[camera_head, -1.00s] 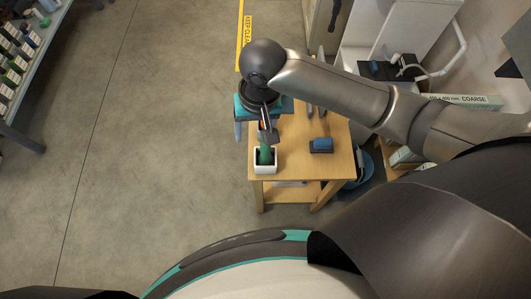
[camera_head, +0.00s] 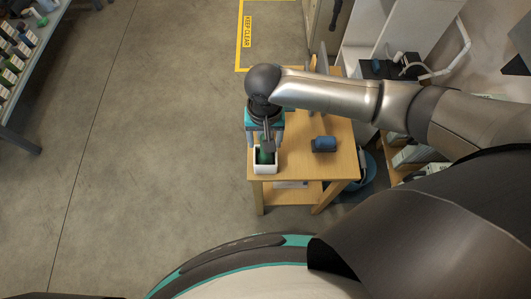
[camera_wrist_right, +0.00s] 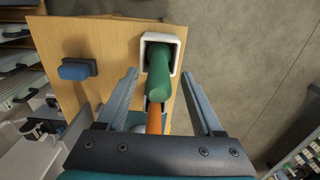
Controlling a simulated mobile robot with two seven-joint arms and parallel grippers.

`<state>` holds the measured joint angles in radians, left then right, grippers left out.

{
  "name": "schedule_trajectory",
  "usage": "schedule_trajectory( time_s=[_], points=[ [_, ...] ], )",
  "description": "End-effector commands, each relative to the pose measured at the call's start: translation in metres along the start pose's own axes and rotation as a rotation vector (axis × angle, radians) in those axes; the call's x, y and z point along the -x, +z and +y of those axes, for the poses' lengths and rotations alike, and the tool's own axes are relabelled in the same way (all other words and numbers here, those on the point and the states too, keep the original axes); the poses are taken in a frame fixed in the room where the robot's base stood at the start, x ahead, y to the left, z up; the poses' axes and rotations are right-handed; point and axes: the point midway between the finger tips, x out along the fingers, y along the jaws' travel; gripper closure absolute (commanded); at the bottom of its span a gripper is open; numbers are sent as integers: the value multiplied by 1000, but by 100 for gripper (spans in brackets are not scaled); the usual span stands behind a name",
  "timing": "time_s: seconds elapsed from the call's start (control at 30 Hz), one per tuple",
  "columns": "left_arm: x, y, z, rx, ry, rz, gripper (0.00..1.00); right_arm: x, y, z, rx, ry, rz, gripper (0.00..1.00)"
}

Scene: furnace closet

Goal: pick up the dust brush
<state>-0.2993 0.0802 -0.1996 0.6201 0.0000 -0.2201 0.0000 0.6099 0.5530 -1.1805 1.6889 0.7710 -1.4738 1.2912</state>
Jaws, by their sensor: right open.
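A green handle-like thing (camera_wrist_right: 160,75) stands in a white square holder (camera_wrist_right: 176,43) at the table's edge. The holder also shows in the head view (camera_head: 265,169), with the green thing partly hidden by my right gripper. An orange handle (camera_wrist_right: 154,120) shows closer to the wrist camera, its lower part by a second white rim. Brush bristles are hidden, so I cannot tell which handle is the dust brush's. My right gripper (camera_wrist_right: 159,74) is open and empty above the holder, with a finger on either side of the green thing. My left gripper is out of view.
A wooden table (camera_head: 335,168) carries a blue block with a dark base (camera_head: 324,144), apart from the holder. A blue bucket (camera_head: 368,170) stands right of the table. Shelving and white equipment fill the right side.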

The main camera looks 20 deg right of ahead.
Motion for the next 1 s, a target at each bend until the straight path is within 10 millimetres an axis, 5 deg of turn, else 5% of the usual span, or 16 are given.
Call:
schedule_trajectory(
  time_s=[0.3,0.57,1.0],
  points=[
    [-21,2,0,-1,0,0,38,-45,-1,2,1,2,0,32],
    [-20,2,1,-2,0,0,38,-47,-1,2,1,0,1,32],
    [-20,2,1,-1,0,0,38,-47,-1,2,1,1,1,79]
  ],
)
